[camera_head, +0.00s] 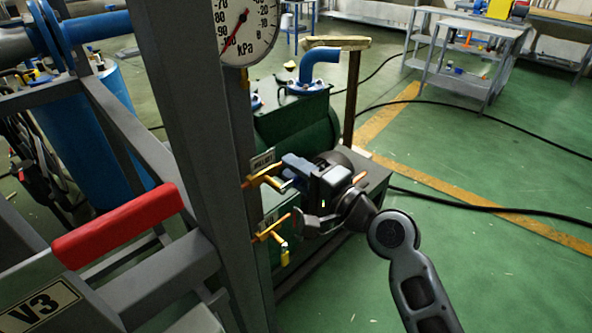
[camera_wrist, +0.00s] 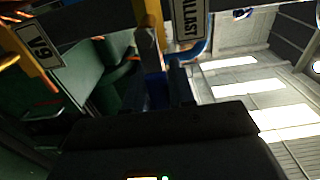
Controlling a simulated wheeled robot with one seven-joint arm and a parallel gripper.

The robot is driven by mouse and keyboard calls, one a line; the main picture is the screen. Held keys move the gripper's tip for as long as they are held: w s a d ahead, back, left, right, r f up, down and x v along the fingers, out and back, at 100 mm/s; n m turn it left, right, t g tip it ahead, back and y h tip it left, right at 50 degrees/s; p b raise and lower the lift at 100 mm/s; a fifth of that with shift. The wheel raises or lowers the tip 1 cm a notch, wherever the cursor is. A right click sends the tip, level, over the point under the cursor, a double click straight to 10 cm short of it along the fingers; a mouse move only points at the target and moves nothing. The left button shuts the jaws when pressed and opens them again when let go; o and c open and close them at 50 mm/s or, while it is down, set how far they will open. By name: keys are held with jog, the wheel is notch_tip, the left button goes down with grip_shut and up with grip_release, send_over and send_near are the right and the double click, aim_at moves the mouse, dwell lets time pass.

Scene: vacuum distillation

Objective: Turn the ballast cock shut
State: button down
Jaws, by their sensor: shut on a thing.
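The ballast cock (camera_head: 262,178) is a small yellow-orange valve on a copper-coloured pipe stub at the grey post, under a plate reading BALLAST (camera_head: 262,160). My gripper (camera_head: 288,180) reaches it from the right and is shut on its handle; the blue-grey fingers hide part of it. In the wrist view the handle (camera_wrist: 149,45) stands up between the dark fingertips (camera_wrist: 165,88), beside the BALLAST plate (camera_wrist: 187,18). The exact angle of the handle is hard to tell.
A second yellow cock (camera_head: 280,246) hangs just below, close under my gripper; its plate seems to read V9 (camera_wrist: 40,45). A gauge (camera_head: 245,28) is above on the grey post (camera_head: 190,110). A green pump (camera_head: 295,125) stands behind.

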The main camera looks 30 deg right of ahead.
jog(key=shift+f, duration=0.1)
jog(key=m+p, duration=0.1)
jog(key=f+m, duration=0.1)
jog(key=m, duration=0.1)
jog(key=m+p, duration=0.1)
jog(key=shift+a+f+m+p, duration=0.2)
jog(key=shift+f+m+p, duration=0.1)
jog(key=shift+f+p, duration=0.1)
jog(key=shift+s+a+f+m+p, duration=0.3)
jog(key=shift+a+f+m+p, duration=0.45)
jog(key=shift+m, duration=1.5)
jog(key=shift+s+a+f+m+p, duration=0.35)
jog(key=shift+a+m+p, duration=0.65)
jog(key=shift+m, duration=1.2)
jog(key=shift+s+a+f+m+p, duration=0.2)
jog(key=shift+a+f+m+p, duration=0.35)
jog(key=shift+m+p, duration=1.2)
jog(key=shift+f+m+b, duration=0.1)
jog(key=shift+m+b, duration=0.4)
jog(key=shift+m, duration=0.1)
jog(key=c, duration=1)
grip_release()
jog(key=shift+c, duration=0.2)
jog(key=b+v, duration=0.1)
jog(key=v, duration=0.6)
jog(key=shift+s, duration=0.35)
